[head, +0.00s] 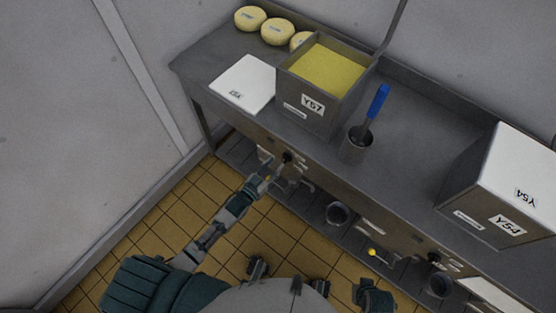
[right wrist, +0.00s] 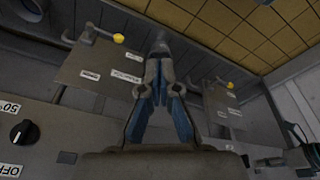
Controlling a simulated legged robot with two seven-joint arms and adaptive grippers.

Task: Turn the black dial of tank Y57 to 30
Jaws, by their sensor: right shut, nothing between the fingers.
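Tank Y57 (head: 312,112) is a grey metal box with an open top and yellow contents, standing on the bench in the head view. A small black dial (head: 287,157) sits on the bench front below it; its setting is too small to read. My left gripper (head: 281,174) is at the bench front, close to this dial and just below it; its fingers are too small to read. My right gripper (right wrist: 160,50) is shut and empty in the right wrist view. A larger black dial (right wrist: 24,133) with "50%" and "OFF" labels shows at that view's left; its tank is not visible there.
Tank Y54 (head: 471,200) stands at the right with a white lid. A white lid (head: 243,82), yellow rounds (head: 250,18) and a cup (head: 355,147) with a blue-handled tool stand on the bench. A yellow-tipped lever (head: 372,252) juts from the front. Tiled floor lies below.

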